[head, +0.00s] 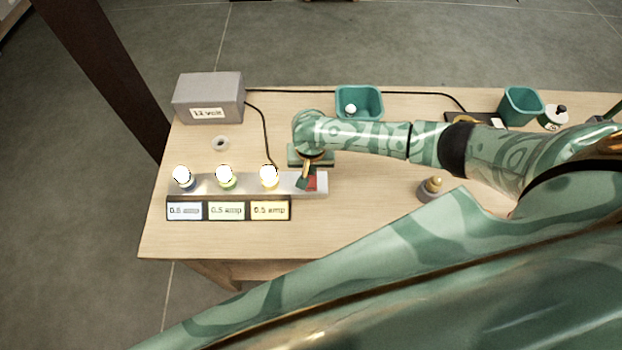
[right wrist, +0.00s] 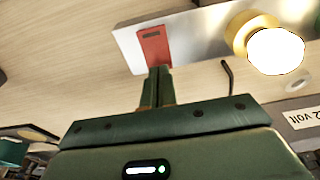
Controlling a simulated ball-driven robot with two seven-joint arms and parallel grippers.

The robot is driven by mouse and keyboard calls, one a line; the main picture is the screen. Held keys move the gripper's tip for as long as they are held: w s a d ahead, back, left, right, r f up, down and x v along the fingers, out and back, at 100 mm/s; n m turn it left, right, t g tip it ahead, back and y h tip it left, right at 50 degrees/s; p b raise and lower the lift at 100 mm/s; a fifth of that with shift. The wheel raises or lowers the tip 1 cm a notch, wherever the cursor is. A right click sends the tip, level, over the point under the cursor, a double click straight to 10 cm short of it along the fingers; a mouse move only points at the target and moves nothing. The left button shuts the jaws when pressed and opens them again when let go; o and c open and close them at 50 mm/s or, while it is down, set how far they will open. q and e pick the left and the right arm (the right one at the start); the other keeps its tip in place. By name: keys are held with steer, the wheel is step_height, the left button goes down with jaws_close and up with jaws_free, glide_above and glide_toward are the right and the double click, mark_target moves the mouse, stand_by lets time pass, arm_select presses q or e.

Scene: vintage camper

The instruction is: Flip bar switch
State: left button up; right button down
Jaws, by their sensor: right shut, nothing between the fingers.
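A silver bar (head: 202,184) lies on the wooden table with three lit bulbs along it. A red switch (head: 313,183) sits at its right end. My right gripper (head: 305,182) is shut and empty, with its fingertips at the red switch, partly covering it. In the right wrist view, the shut fingers (right wrist: 157,72) point at the lower end of the red switch (right wrist: 154,46); I cannot tell whether they touch it. One lit bulb (right wrist: 275,52) on the bar shows at the right there. My left gripper is not in view.
A grey power box (head: 208,98) marked 12 volt stands at the back left, with cables running from it. Labels (head: 228,211) lie in front of the bar. Teal bins (head: 359,103) stand at the back. A loose bulb in a socket (head: 431,190) stands right of the bar.

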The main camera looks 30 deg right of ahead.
steer(key=shift+f, duration=0.6)
step_height(320, 180, up, 7)
steer(key=p, duration=0.9)
steer(key=shift+s, duration=0.15)
stand_by(0.6)
